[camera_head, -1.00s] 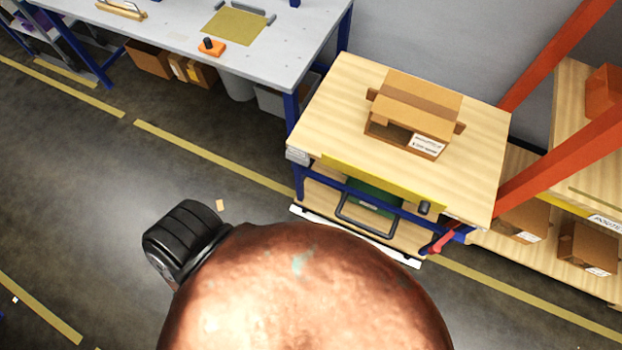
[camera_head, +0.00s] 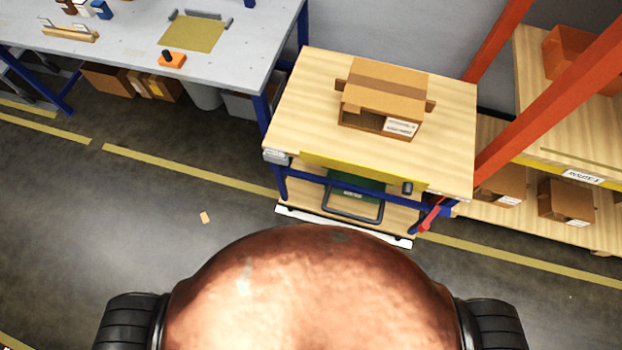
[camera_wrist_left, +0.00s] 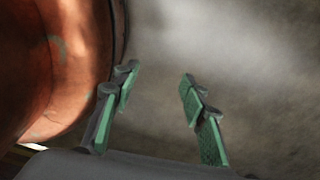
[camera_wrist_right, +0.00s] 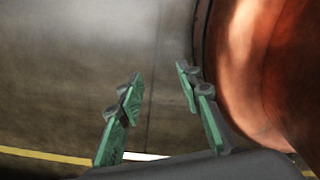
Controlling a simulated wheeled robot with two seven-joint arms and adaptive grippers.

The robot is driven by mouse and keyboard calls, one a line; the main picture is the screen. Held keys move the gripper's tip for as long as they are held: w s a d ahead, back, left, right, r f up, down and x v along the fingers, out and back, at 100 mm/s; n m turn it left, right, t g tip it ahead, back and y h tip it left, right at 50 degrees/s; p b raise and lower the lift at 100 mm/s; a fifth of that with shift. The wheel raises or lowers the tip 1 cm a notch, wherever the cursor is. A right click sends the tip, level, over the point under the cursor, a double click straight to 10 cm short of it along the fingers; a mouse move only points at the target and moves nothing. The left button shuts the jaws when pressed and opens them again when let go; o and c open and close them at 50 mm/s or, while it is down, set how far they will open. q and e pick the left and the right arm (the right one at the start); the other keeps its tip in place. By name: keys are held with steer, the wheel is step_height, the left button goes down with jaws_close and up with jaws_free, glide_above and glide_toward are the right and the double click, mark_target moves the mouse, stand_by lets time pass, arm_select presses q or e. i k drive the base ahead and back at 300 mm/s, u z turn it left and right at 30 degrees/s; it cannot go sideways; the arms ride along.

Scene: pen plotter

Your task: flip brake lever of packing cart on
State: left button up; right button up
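The packing cart (camera_head: 448,165) has a wooden top, a blue frame and a yellow front edge, and stands ahead, right of centre in the head view. A red lever (camera_head: 430,218) sticks out at its lower right front corner; I cannot tell its setting. My left gripper (camera_wrist_left: 157,98) is open and empty in the left wrist view, with green finger pads apart over bare floor. My right gripper (camera_wrist_right: 155,100) is likewise open and empty in the right wrist view. Neither gripper shows in the head view, and both are away from the cart.
An open cardboard box (camera_head: 385,90) sits on the cart top. A grey workbench (camera_head: 130,50) stands at the left back. Orange posts and a wooden shelf (camera_head: 560,135) with cartons stand close to the cart's right. Open floor with yellow lines lies to the left.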

mark_target(425, 227)
steer(key=z, duration=1.55)
steer(key=k, duration=0.5)
steer(key=u, duration=1.6)
steer(key=i, duration=0.85)
steer(key=z, duration=1.8)
